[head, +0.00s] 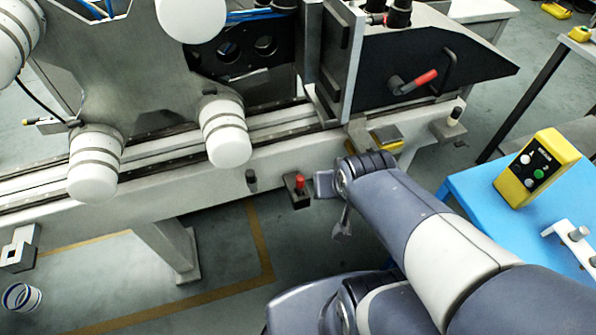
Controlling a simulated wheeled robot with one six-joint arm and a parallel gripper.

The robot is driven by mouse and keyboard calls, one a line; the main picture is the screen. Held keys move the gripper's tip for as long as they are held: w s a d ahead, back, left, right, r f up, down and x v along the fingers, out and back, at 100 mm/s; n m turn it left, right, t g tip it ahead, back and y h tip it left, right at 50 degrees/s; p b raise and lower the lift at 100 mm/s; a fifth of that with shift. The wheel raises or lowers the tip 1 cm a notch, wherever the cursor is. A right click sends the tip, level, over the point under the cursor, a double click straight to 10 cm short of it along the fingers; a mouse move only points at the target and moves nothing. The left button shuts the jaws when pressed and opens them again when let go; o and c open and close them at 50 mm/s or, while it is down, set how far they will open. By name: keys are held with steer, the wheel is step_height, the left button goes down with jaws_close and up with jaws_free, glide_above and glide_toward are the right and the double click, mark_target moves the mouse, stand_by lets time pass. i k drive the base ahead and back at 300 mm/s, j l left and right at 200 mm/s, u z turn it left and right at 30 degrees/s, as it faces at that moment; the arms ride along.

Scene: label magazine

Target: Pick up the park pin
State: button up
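Nothing in the head view is clearly marked as the park pin, and I cannot tell which piece it is. A red-topped pin (299,183) stands upright in a dark block (297,197) on the front of the machine rail. A small dark knob (251,177) is on the rail to its left. A dark-topped pin (456,114) stands on a bracket at the rail's right end. My gripper (342,230) seems to hang below my wrist, right of the red-topped pin and apart from it. My wrist partly hides it, so its fingers cannot be made out.
The machine rail (285,145) runs across the view, with a red-handled lever (418,81) above its right part. A blue table (487,195) at right carries a yellow control box (538,167) and a light fitting (575,238). A tape roll (22,297) lies on the floor.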

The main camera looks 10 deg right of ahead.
mark_target(300, 180)
steer(key=z, duration=0.7)
steer(key=k+j+u, duration=0.3)
steer(key=j, duration=0.3)
